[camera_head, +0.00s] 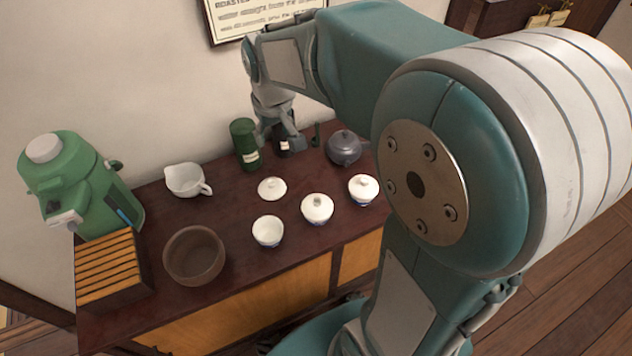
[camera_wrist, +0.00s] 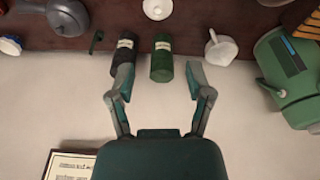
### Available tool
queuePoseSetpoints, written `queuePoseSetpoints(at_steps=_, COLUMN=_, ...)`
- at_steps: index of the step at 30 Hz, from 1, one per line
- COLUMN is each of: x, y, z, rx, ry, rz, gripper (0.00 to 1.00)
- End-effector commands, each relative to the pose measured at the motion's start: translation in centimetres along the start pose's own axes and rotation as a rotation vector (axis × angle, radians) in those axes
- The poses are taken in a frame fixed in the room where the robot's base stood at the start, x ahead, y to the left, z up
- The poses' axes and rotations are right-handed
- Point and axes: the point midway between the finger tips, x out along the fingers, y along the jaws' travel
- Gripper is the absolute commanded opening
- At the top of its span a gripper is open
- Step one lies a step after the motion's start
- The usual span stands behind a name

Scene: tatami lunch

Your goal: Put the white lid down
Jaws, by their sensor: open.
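The white lid (camera_head: 272,188), with a small knob on top, lies flat on the dark tabletop behind an uncovered white cup (camera_head: 268,232). It also shows at the top edge of the wrist view (camera_wrist: 158,9). Two more white cups, one in the middle (camera_head: 317,208) and one at right (camera_head: 364,188), have lids on. My gripper (camera_head: 281,138) is open and empty at the back of the table, behind the lid and apart from it. In the wrist view its fingers (camera_wrist: 160,80) are spread wide, pointing toward the canisters.
A green canister (camera_head: 243,146) and a dark canister (camera_wrist: 122,57) stand close to my gripper. A grey teapot (camera_head: 344,147) is at right, a white pitcher (camera_head: 184,180) at left.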

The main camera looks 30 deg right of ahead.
Motion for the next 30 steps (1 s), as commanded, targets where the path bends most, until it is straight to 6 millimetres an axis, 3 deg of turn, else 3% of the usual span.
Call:
queuePoseSetpoints(at_steps=6, x=-3.7, y=-0.4, z=3.5, rx=0.027, ry=0.064, rz=0.007, gripper=0.66)
queuePoseSetpoints(at_steps=15, x=-7.0, y=-1.0, z=8.7, rx=0.064, ry=0.147, rz=0.012, gripper=0.66)
queuePoseSetpoints(at_steps=24, x=-8.7, y=-1.7, z=14.0, rx=0.101, ry=0.23, rz=0.015, gripper=0.66)
queuePoseSetpoints(at_steps=30, x=-9.0, y=-2.0, z=16.4, rx=0.118, ry=0.267, rz=0.015, gripper=0.66)
